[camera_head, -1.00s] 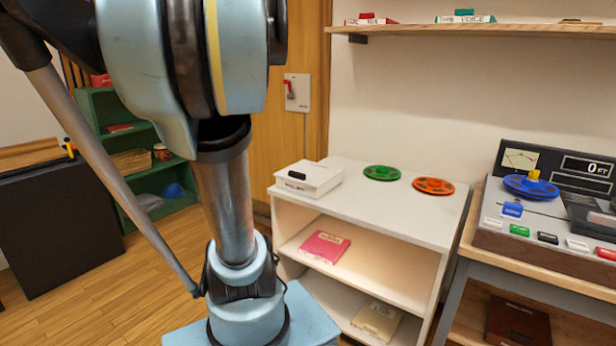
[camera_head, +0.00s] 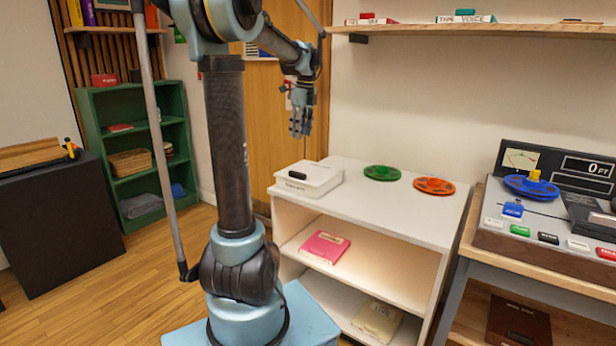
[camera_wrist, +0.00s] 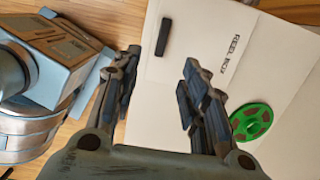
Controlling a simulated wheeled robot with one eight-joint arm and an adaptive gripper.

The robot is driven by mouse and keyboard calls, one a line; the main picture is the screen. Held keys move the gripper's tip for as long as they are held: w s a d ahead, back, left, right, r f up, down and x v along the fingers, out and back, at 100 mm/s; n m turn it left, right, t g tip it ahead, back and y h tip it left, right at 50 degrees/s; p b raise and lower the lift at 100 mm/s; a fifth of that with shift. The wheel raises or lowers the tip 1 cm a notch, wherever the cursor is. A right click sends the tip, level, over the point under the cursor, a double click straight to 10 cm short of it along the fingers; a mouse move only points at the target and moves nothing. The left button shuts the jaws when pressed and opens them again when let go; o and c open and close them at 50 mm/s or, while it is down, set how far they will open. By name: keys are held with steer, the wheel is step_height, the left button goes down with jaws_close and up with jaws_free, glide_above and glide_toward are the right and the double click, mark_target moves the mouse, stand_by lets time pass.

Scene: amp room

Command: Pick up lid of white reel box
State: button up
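The white reel box (camera_head: 308,180) sits on the left end of the top of a white shelf unit. Its lid (camera_head: 297,174) is on, with a black handle on top; in the wrist view the black handle (camera_wrist: 163,36) shows on the white lid (camera_wrist: 195,70), with "REEL" lettering beside it. My gripper (camera_head: 301,122) hangs fingers down above the box, clearly apart from it. In the wrist view my gripper (camera_wrist: 155,85) has its two fingers spread with nothing between them, and the handle lies beyond the fingertips, between them in the picture.
Green reel (camera_head: 381,173) and orange reel (camera_head: 433,186) lie on the white shelf unit (camera_head: 400,215), right of the box. A tape machine (camera_head: 545,215) stands farther right. A wall shelf (camera_head: 470,29) runs above. The air between gripper and lid looks clear.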

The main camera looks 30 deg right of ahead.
glide_above(297, 173)
steer(key=f, duration=1.2)
steer(key=shift+s+d, duration=0.1)
steer(key=shift+s, duration=0.15)
steer(key=shift+w+d+f, duration=0.1)
steer(key=shift+w+f, duration=0.1)
steer(key=shift+f, duration=1.1)
steer(key=shift+w+f, duration=0.15)
steer(key=shift+f, duration=1.1)
jaws_close()
